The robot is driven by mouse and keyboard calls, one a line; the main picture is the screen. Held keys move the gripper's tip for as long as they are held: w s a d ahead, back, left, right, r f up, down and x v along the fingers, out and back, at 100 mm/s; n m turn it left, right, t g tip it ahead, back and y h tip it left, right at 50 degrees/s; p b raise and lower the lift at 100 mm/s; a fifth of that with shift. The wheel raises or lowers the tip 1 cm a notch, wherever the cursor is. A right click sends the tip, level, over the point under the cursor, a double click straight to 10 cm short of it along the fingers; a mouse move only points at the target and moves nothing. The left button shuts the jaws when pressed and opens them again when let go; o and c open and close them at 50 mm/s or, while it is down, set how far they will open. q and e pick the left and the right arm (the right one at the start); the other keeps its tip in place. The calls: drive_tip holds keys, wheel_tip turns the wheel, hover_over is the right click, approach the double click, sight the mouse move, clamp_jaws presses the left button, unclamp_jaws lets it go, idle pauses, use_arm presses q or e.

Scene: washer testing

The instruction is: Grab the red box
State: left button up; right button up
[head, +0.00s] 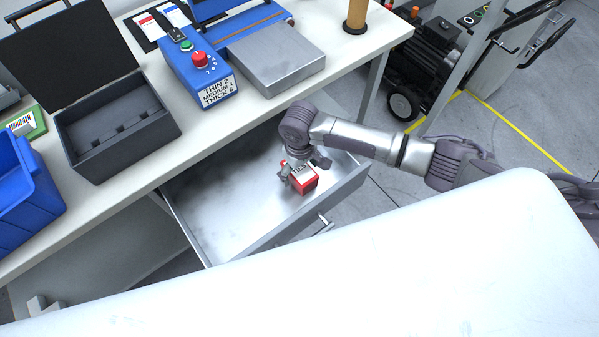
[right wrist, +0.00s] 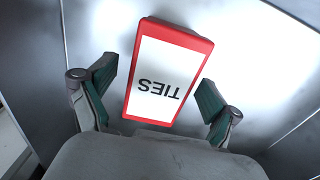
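The red box (head: 308,184) has a white label on top. It sits in the open metal drawer (head: 215,205), towards the drawer's right end. In the right wrist view the box (right wrist: 168,75) shows its label, reading "TIES", upside down. My right gripper (head: 298,176) reaches down into the drawer at the box and hides part of it. In the right wrist view the right gripper's (right wrist: 158,98) green-padded fingers are spread on either side of the box's near part, with gaps visible between pads and box. My left gripper is in neither view.
The workbench (head: 215,128) above the drawer carries an open black case (head: 115,125), a blue bin (head: 25,190) and a blue control box (head: 197,68) with a red knob. The drawer front with its handle (head: 318,228) lies near me. The rest of the drawer looks empty.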

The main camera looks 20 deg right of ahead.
drive_tip(key=c, duration=1.3)
drive_tip(key=shift+c, duration=0.2)
drive_tip(key=shift+r, duration=0.15)
